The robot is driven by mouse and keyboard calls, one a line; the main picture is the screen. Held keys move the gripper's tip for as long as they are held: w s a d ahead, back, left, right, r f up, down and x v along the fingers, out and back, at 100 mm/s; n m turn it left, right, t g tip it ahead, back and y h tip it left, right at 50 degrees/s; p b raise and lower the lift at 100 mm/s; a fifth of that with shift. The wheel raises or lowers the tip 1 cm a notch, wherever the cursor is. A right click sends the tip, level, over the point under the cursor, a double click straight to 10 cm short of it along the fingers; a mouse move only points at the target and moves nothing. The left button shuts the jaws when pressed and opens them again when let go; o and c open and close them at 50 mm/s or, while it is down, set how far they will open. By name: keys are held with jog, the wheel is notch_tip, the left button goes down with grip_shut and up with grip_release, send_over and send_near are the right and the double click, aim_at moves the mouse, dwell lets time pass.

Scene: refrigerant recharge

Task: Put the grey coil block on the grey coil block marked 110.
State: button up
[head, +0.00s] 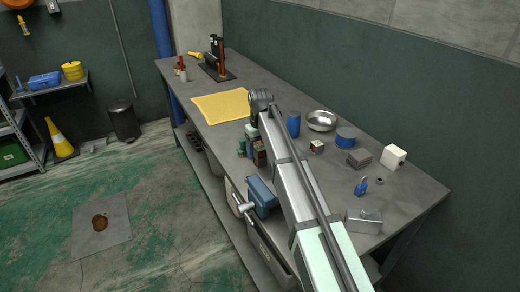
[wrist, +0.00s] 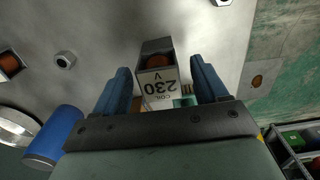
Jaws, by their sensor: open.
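My gripper (wrist: 160,68) is open, with its two blue fingers apart. Between and just beyond the fingers in the wrist view is a grey coil block (wrist: 155,47) with a brown round core and a white label reading "COIL 230 V", upside down. I cannot tell how far below the fingertips it is. A second block with a brown core (wrist: 9,66) is at the left edge of the wrist view; in the head view a small block with a light face (head: 316,147) stands right of my arm. No 110 marking is legible. My arm hides part of the bench.
A blue can (wrist: 56,135) and a metal bowl (wrist: 16,128) are close by; a nut (wrist: 65,60) lies left of the fingers. The bench (head: 415,200) also carries a white cube (head: 393,157), a grey box (head: 359,158) and a yellow cloth (head: 220,106).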

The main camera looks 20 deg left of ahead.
aim_at(260, 148)
notch_tip(260, 148, up, 12)
jog(key=shift+r, duration=0.15)
dwell(0.7)
